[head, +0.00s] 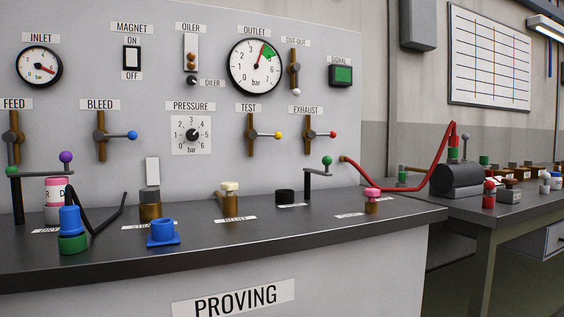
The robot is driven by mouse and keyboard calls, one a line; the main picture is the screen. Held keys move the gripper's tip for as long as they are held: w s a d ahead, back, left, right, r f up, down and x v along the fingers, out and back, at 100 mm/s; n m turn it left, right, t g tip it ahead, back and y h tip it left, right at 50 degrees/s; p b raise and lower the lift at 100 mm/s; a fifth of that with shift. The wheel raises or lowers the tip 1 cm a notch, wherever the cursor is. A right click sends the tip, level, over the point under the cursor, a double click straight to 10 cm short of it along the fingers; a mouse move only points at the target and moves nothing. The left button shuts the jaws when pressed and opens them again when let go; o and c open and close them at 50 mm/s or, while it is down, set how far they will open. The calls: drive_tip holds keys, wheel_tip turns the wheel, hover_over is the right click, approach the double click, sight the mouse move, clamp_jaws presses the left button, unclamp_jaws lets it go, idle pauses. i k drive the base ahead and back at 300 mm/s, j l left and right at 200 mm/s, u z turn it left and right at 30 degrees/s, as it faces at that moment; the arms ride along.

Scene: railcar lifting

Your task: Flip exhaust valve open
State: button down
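The exhaust valve (309,135) is on the grey upright panel, under the label EXHAUST (305,110). It has a vertical brass-coloured pipe and a short handle that points right, level, across the pipe. The handle ends in a red knob (333,134). Nothing covers the valve or its knob. My gripper is not in view in the head view.
The test valve (251,135), with a level handle and yellow knob (278,135), is just left. A black crank post with a green knob (327,160) stands on the bench (330,215) below the exhaust valve. A red hose (400,188) runs right.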

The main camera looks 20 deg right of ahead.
sight(311, 135)
drive_tip(key=l+z, duration=0.4)
drive_tip(key=i+l+z, duration=0.2)
drive_tip(key=l+z, duration=0.15)
drive_tip(key=i+l+z, duration=0.15)
drive_tip(key=l+z, duration=0.25)
